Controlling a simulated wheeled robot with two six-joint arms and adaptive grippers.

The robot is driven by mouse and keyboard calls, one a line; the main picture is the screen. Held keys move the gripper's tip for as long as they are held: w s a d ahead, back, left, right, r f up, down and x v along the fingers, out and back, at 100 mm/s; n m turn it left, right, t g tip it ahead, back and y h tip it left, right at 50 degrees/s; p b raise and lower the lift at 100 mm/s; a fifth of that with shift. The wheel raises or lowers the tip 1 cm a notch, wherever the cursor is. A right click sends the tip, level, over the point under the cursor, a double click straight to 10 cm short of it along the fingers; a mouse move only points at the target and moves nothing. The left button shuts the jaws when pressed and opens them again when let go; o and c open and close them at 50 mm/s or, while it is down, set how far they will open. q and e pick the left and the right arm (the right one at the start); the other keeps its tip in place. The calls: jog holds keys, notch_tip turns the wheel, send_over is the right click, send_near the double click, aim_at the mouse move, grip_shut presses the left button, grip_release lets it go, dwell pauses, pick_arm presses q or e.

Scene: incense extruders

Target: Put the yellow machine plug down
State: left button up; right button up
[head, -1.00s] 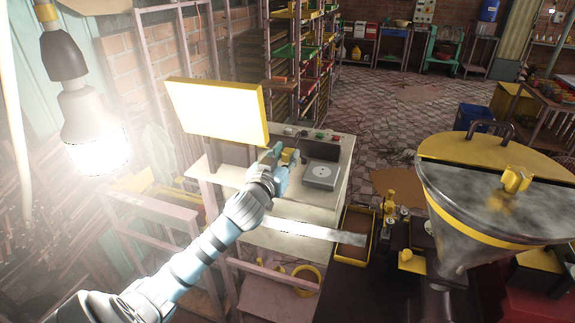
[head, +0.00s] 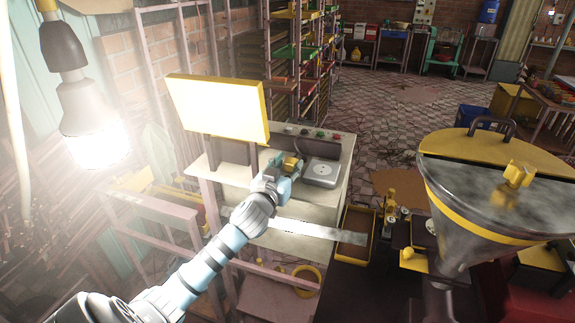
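The yellow machine plug (head: 291,161) shows as a small yellow piece between the fingers of my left gripper (head: 287,168). The fingers appear closed around it and partly hide it. The gripper is over the pale machine top, just left of a light grey square block with a round socket-like face (head: 321,173). The plug is apart from that block in the picture. I cannot tell whether the plug touches the surface under it. My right gripper is not in view.
A yellow-edged panel (head: 217,108) stands left of the gripper. Small knobs (head: 319,133) line the machine's back edge. A metal strip (head: 305,230) runs to a yellow-rimmed tray (head: 355,235). A large metal hopper (head: 500,185) stands at right. A lit lamp (head: 93,125) hangs at left.

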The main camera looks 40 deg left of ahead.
pick_arm(q)
jog(key=shift+o, duration=0.3)
jog(key=shift+r, duration=0.15)
jog(key=shift+r+p, duration=0.3)
jog(key=shift+s+r, duration=0.2)
jog(key=shift+s, duration=0.05)
jog(key=v, duration=1.1)
jog(key=shift+s+d, duration=0.15)
jog(key=shift+s, duration=0.05)
jog(key=shift+f, duration=0.1)
